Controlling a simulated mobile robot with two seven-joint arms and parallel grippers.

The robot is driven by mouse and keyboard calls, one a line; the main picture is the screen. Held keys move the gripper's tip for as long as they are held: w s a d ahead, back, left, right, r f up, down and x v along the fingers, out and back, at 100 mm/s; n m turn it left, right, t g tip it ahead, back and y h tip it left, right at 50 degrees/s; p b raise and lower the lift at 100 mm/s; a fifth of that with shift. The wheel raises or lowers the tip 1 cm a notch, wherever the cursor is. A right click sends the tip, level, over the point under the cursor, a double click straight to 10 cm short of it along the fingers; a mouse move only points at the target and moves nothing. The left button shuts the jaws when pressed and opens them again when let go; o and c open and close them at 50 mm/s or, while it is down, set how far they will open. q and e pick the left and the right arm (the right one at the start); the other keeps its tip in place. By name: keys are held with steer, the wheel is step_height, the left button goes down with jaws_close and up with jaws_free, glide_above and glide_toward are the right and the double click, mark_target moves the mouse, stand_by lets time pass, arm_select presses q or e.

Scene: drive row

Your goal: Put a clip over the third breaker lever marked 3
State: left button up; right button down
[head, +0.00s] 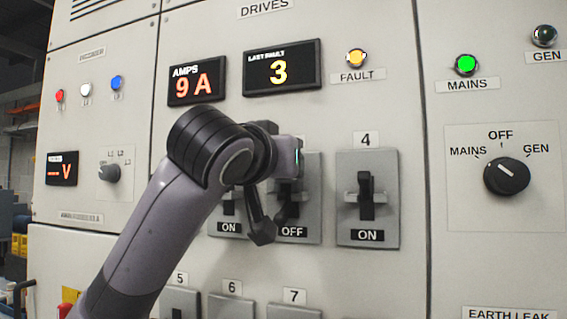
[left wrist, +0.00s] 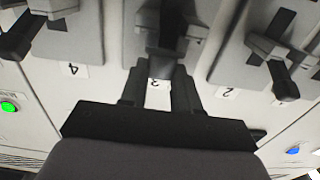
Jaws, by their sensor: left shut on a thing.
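The third breaker (head: 313,200) reads OFF, and its dark lever is partly hidden behind my left gripper (head: 274,208). In the left wrist view, which is upside down, the fingers of my left gripper (left wrist: 159,85) stand on both sides of the label 3 (left wrist: 157,97). They are shut on a dark piece that I take for the clip (left wrist: 166,68), right at the third lever (left wrist: 170,22). The dark parts merge, so I cannot tell whether the clip is around the lever. My right gripper is in neither view.
Breaker 4 (head: 367,195), marked ON, stands just right of the third. Breaker 2 (head: 229,222), marked ON, is close on the left, mostly behind my arm. More breakers, 5 (head: 181,301), 6 and 7, sit below. The fault display (head: 282,68) shows 3.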

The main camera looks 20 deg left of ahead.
arm_select(q)
steer(key=shift+f, duration=0.25)
steer(key=o, duration=1)
steer(key=shift+r, duration=0.1)
steer(key=shift+o, duration=0.2)
steer(key=shift+r, duration=0.1)
steer(key=shift+r, duration=0.15)
steer(key=s+b, duration=0.2)
steer(key=s, duration=1)
steer(key=shift+a, duration=0.25)
